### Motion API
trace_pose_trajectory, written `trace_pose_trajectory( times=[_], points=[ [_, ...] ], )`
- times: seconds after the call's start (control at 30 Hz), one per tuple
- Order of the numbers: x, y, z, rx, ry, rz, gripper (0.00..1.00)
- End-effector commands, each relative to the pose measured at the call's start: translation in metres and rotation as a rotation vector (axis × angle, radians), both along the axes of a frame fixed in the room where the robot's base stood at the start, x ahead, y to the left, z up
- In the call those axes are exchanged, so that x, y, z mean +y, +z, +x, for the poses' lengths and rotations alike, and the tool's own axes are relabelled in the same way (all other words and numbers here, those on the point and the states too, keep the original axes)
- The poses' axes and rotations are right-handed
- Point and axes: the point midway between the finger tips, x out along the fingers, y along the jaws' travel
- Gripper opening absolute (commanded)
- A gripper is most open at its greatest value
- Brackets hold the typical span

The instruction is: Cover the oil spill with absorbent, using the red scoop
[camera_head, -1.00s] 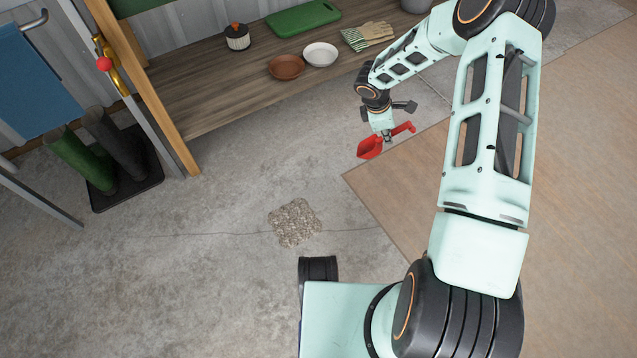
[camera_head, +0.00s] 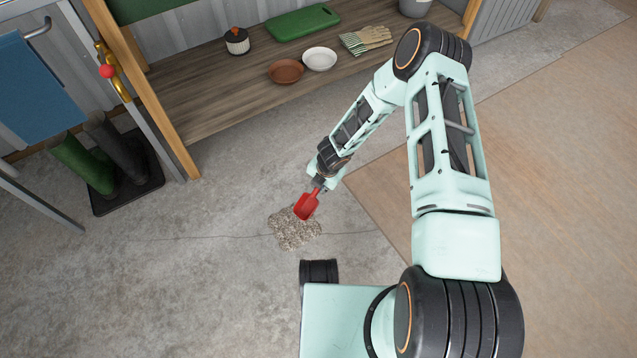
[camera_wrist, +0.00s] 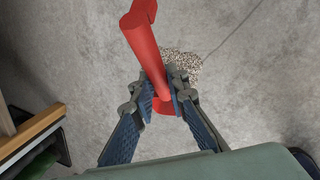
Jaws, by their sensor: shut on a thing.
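The red scoop (camera_head: 306,206) is held in my gripper (camera_head: 320,182), which is shut on it. Its bowl is in front of the patch in the head view, and only red shows in it; I cannot tell its height above the floor. In the wrist view the scoop's red handle (camera_wrist: 143,48) passes between the fingers (camera_wrist: 163,103). A patch of beige, speckled granules, the absorbent (camera_head: 294,236), lies on the concrete floor. It also shows in the wrist view (camera_wrist: 188,66), partly hidden by the scoop. No dark oil shows around the patch.
A grey bucket (camera_head: 414,8) is at the top. Boots stand on a black tray (camera_head: 128,198) at left. The floor left of the patch is clear.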

Motion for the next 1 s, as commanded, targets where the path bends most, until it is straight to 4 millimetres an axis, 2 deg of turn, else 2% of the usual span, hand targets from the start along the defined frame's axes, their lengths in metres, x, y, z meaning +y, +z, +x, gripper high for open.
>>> trace_pose_trajectory(
  times=[0.23,0.9,1.0],
  points=[
    [-0.006,-0.005,0.002,0.047,-0.002,0.025,0.0],
    [-0.009,0.002,0.011,0.127,0.007,0.109,0.0],
    [-0.011,-0.01,0.015,0.154,0.003,0.144,0.0]
  ],
)
